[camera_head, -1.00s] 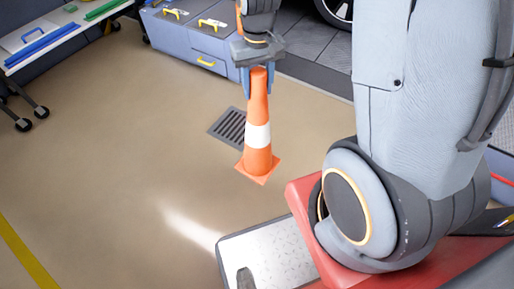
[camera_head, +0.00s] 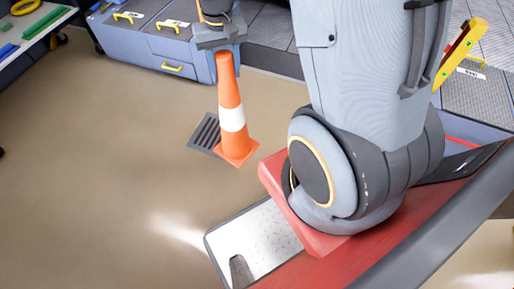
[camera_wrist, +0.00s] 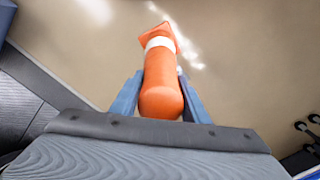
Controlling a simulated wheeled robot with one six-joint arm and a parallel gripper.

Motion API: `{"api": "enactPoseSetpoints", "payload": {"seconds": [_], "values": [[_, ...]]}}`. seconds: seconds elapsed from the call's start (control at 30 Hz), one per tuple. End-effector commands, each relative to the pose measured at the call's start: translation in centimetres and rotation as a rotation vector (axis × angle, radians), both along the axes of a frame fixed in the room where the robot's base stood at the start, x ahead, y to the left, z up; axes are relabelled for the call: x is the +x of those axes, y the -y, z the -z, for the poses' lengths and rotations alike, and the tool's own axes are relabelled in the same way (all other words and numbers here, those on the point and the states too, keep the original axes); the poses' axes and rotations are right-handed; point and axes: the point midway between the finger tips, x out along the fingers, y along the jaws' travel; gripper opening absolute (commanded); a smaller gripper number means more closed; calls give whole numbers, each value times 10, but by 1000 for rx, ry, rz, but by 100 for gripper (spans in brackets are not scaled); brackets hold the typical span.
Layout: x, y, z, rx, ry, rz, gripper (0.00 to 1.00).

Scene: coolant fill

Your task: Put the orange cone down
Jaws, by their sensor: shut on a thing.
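The orange cone (camera_head: 229,90) with a white band and square base shows in the head view, base down and leaning slightly in the picture. My gripper (camera_head: 228,68) is shut on its narrow top from above. In the wrist view, the two blue fingers of my gripper (camera_wrist: 160,88) lie on either side of the cone (camera_wrist: 161,92), whose base points away toward the floor. I cannot tell whether the base touches the floor.
A dark floor grate (camera_head: 205,133) lies just left of the cone's base in the picture. A blue-grey drawer cabinet (camera_head: 150,48) with yellow handles stands behind. A shelf with tools (camera_head: 35,30) is at far left. Tan floor (camera_head: 110,150) at left is clear.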

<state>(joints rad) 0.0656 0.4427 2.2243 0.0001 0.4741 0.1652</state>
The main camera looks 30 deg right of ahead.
Motion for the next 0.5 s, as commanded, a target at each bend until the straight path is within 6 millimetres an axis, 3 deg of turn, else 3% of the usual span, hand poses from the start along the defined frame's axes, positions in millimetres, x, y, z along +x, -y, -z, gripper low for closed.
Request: {"api": "enactPoseSetpoints", "payload": {"seconds": [0.27,0.5], "values": [[24,42,38,0,-1,422,0],[40,96,74,0,0,873,0]]}}
